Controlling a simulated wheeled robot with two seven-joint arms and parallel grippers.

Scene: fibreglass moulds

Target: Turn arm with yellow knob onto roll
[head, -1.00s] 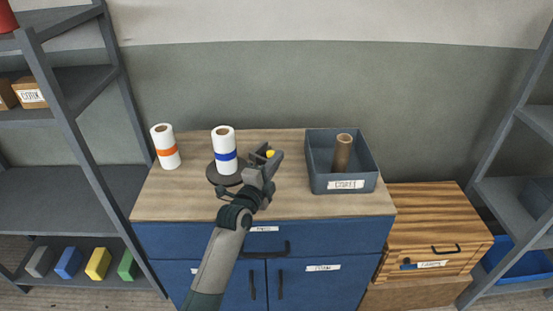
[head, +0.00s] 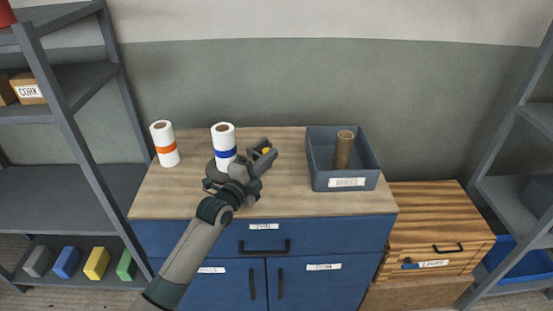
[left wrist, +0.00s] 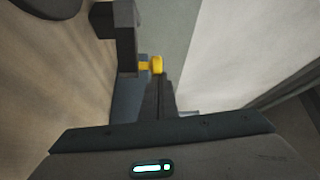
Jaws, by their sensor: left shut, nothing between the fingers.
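A white roll with a blue band (head: 223,143) stands upright on a dark round base on the counter. Just right of it is the yellow knob (head: 266,151), beside my left gripper (head: 265,148). In the left wrist view the yellow knob (left wrist: 156,65) sits on a dark upright arm (left wrist: 126,38), right at the tip of my gripper's dark fingers (left wrist: 158,88). The fingers are shut with nothing between them. Whether they touch the knob I cannot tell. My gripper and wrist hide much of the base and the arm in the head view. My right gripper is not in view.
A white roll with an orange band (head: 164,144) stands at the left of the wooden counter (head: 305,205). A grey bin (head: 372,165) holding a brown tube (head: 344,150) stands at the right. Shelves flank the counter. Its front middle is clear.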

